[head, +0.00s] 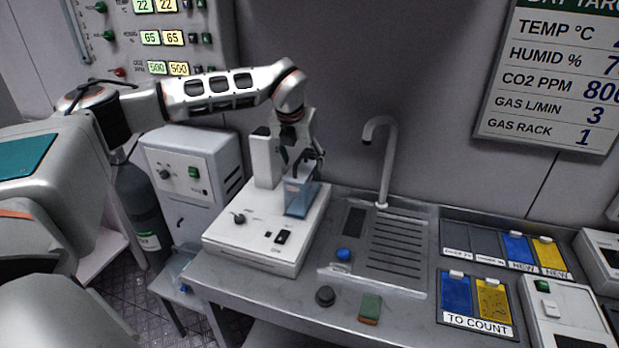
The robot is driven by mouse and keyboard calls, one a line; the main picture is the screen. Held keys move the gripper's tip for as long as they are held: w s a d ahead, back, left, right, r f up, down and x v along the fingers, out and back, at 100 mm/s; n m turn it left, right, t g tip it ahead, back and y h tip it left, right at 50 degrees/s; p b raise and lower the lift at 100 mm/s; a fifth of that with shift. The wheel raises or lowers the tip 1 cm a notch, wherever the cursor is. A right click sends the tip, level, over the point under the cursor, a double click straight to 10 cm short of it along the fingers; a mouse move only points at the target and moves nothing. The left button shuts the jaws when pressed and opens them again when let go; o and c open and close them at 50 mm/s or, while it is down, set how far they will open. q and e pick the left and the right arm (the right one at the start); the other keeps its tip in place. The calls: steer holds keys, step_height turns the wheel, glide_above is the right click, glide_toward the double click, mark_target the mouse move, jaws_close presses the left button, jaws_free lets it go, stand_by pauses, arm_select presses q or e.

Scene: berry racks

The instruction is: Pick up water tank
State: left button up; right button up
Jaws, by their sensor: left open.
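The water tank (298,199) is a small translucent blue box. It sits on the right side of a white device (255,243) with a knob and switches, in front of the device's upright block. My left gripper (303,172) is above the tank with its dark fingers pointing down at its upper part. The fingers are open, and I cannot tell whether they touch the tank. The gripper hides part of the tank's top. My right gripper is not in view.
A sink with a grey faucet (388,150) and drain grate is right of the device. A blue knob (343,254), black knob (325,296) and green sponge (369,308) are near the front. Labelled trays (478,301) stand at right. A white cabinet (194,168) is behind left.

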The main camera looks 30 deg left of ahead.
mark_target(302, 168)
arm_select(q)
steer(key=shift+a+f, duration=0.1)
steer(key=shift+f, duration=0.7)
steer(key=x, duration=0.5)
steer(key=shift+w+a+f+p, duration=0.1)
steer(key=shift+w+a+p, duration=0.1)
steer(key=shift+w+p, duration=0.1)
steer(key=c, duration=1.4)
